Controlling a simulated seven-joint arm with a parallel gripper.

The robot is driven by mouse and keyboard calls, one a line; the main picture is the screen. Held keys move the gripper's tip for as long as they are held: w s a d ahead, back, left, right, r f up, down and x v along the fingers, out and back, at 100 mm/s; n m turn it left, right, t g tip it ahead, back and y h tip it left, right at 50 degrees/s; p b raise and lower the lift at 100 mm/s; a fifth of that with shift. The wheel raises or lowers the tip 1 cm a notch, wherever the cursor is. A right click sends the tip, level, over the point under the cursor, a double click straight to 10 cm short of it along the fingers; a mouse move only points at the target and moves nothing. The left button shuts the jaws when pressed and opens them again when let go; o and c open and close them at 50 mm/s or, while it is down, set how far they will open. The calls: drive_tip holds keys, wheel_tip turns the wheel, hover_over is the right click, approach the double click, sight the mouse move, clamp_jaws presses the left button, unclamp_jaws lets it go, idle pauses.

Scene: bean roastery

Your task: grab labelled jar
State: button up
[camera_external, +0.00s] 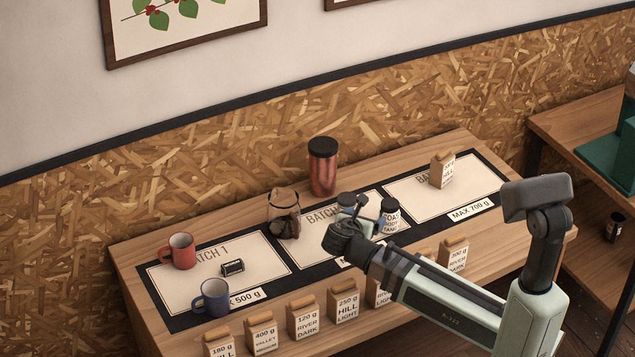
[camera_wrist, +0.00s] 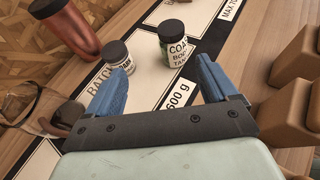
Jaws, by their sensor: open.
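A small dark-lidded jar with a white label (camera_wrist: 176,50) reading "COA… BODY TAN…" stands upright, right of centre in the wrist view; it also shows in the external view (camera_external: 390,217), on the middle mat. A second dark-lidded jar (camera_wrist: 119,57) with a partly readable label stands to its left in the wrist view. In the external view the second jar is partly hidden by my gripper. My gripper (camera_wrist: 158,82) is open, its blue fingers apart with nothing between them. Both jars are beyond the fingertips, clear of them.
A red mug (camera_external: 178,251) and blue mug (camera_external: 212,297) are further left. Several labelled bags (camera_external: 303,320) line the front edge; one bag (camera_external: 442,171) stands on the right mat.

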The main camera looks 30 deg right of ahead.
sight(387, 208)
drive_tip(key=x, duration=0.3)
drive_tip(key=s+x, duration=0.1)
drive_tip(key=x, duration=0.2)
drive_tip(key=d+x, duration=0.1)
drive_tip(key=x, duration=0.2)
drive_tip(key=shift+d+r, duration=0.1)
drive_tip(key=shift+d, duration=0.05)
drive_tip(key=shift+s+f+x, duration=0.1)
drive_tip(key=shift+x, duration=1.2)
drive_tip(key=shift+s+f+x, duration=0.1)
drive_tip(key=shift+f+x, duration=0.05)
drive_tip(key=shift+x, duration=1.15)
drive_tip(key=c, duration=1.3)
